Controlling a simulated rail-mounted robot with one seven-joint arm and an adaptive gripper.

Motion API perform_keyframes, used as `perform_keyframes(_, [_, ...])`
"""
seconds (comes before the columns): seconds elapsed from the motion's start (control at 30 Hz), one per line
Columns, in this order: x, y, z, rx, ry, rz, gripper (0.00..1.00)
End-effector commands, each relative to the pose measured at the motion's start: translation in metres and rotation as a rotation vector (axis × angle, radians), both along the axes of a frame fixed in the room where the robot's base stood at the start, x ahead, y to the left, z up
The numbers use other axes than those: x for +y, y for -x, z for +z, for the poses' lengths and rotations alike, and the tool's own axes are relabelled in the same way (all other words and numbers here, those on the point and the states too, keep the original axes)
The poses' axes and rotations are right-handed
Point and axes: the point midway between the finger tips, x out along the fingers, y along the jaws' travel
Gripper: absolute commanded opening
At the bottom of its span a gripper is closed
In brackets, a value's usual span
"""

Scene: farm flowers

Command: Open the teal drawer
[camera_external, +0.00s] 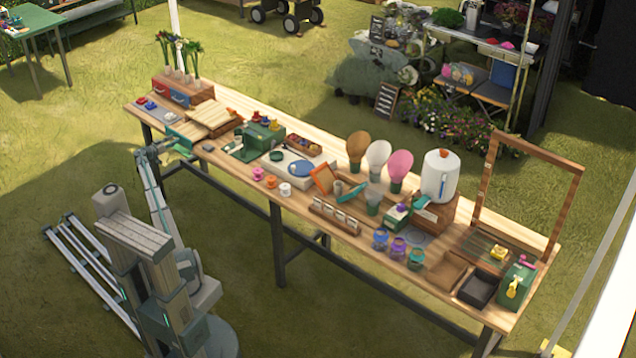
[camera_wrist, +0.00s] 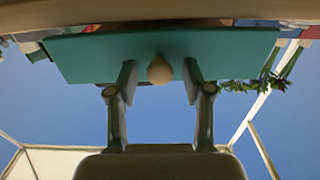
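The teal drawer (camera_wrist: 82,57) fills the upper part of the wrist view, with a round tan knob (camera_wrist: 160,71) at the middle of its front. My gripper (camera_wrist: 159,78) is open, with one finger on each side of the knob and a visible gap to it on both sides. In the external view the teal drawer (camera_external: 188,132) is at the left end of the long table, below a light wooden top. My gripper (camera_external: 168,148) is at its front side there, small and partly hard to make out. How far the drawer stands out is hard to tell.
The wooden table (camera_external: 330,262) carries many items to the right, including a green machine (camera_external: 262,138). A wooden block with red and blue drawer fronts (camera_external: 180,97) stands behind the teal drawer.

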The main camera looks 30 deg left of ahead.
Motion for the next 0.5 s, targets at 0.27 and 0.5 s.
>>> perform_keyframes(0.27, [0.001,0.004,0.0,0.0,0.0,0.001,0.5])
perform_keyframes(0.5, [0.006,0.034,0.0,0.0,0.0,0.002,0.5])
